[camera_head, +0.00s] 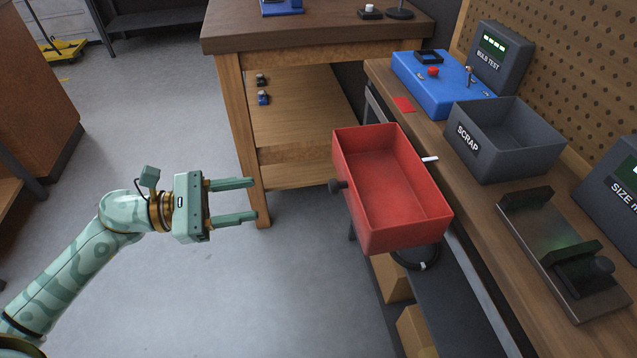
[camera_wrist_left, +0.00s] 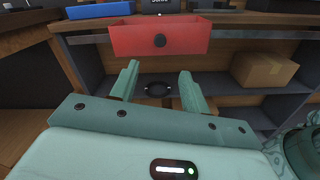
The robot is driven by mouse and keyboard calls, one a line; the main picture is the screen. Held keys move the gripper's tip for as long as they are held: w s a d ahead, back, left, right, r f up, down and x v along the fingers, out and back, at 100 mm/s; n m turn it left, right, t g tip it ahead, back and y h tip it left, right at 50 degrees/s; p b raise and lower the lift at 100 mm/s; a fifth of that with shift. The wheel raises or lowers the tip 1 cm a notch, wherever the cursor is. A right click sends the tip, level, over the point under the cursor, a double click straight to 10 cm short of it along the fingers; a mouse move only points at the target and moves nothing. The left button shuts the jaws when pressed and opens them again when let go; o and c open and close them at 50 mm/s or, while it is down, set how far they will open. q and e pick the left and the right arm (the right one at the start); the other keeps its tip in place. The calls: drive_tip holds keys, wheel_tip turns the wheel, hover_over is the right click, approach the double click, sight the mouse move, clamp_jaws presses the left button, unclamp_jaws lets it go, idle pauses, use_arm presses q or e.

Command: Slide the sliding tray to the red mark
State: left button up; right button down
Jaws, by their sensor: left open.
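The sliding tray (camera_head: 395,190) is a red, open, empty box at the front edge of the workbench, with a dark round knob (camera_head: 338,186) on its left side. A flat red mark (camera_head: 404,104) lies on the bench top beyond the tray's far end. My left gripper (camera_head: 254,199) is open and empty, left of the knob and apart from it. In the left wrist view the tray (camera_wrist_left: 185,38) and its knob (camera_wrist_left: 160,41) show ahead of and above the open fingers (camera_wrist_left: 158,80). My right gripper is not in view.
A grey SCRAP bin (camera_head: 508,140), a blue box (camera_head: 440,85) and a dark metal fixture (camera_head: 560,250) stand on the bench (camera_head: 480,200). A wooden table (camera_head: 310,45) stands behind. Cardboard boxes (camera_head: 392,280) sit under the bench. The floor around my left gripper is clear.

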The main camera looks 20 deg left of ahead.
sight(329, 187)
use_arm(q)
drive_tip(key=x, duration=1.3)
drive_tip(key=shift+w+d+b, duration=0.25)
drive_tip(key=shift+d+b, duration=0.05)
drive_tip(key=shift+b, duration=0.05)
clamp_jaws()
